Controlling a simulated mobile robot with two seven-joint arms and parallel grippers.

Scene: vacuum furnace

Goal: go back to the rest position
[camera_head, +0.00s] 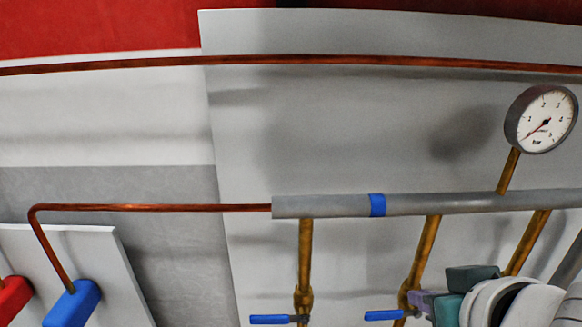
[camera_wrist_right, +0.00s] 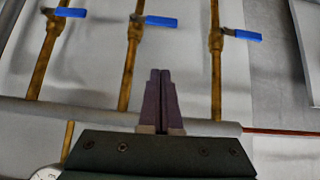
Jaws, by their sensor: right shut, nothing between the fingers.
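My right gripper (camera_head: 418,301) is at the lower right of the head view, in front of the brass pipes and just right of a blue valve handle (camera_head: 384,315). In the right wrist view its two purple fingers (camera_wrist_right: 160,74) are together, with nothing between them. They point toward the wall panel and the valves, and overlap the grey pipe (camera_wrist_right: 90,115) in the picture. Whether they touch anything is hard to tell; no contact shows. My left gripper is not in either view.
A grey manifold pipe (camera_head: 440,204) with a blue band crosses the panel. A pressure gauge (camera_head: 541,119) stands above it. Brass branches (camera_head: 425,250) drop to valves, including another blue handle (camera_head: 270,319). A copper pipe (camera_head: 160,208) runs left to a blue block (camera_head: 72,304).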

